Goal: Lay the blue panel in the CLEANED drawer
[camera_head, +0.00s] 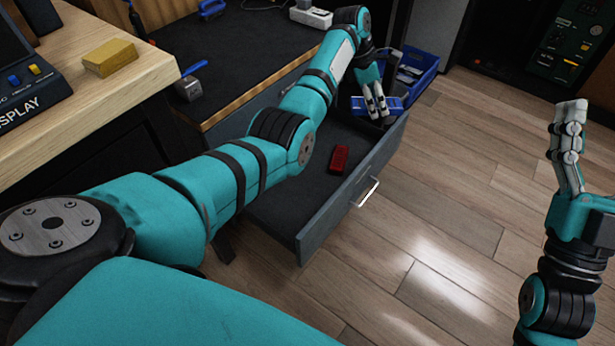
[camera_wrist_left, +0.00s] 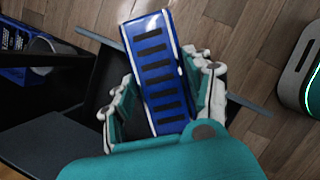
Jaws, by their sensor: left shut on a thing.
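The blue panel (camera_wrist_left: 157,70) has a row of dark slots and shows large in the left wrist view. In the head view, the blue panel (camera_head: 392,104) is at the far end of the open drawer (camera_head: 312,229). My left gripper (camera_head: 377,108) is shut on the panel, with its fingers on both long sides. The panel looks to be over the drawer's far part; its height above the floor of the drawer is hard to tell. No CLEANED label is readable. My right gripper (camera_head: 568,112) is at the right, away from the drawer, its fingers close together.
A red block (camera_head: 339,159) lies in the drawer. A blue crate (camera_head: 418,72) with things in it stands beyond the drawer. A dark worktop with tools (camera_head: 193,86) and a wooden counter with a yellow block (camera_head: 109,58) are at the left. The wooden floor at right is clear.

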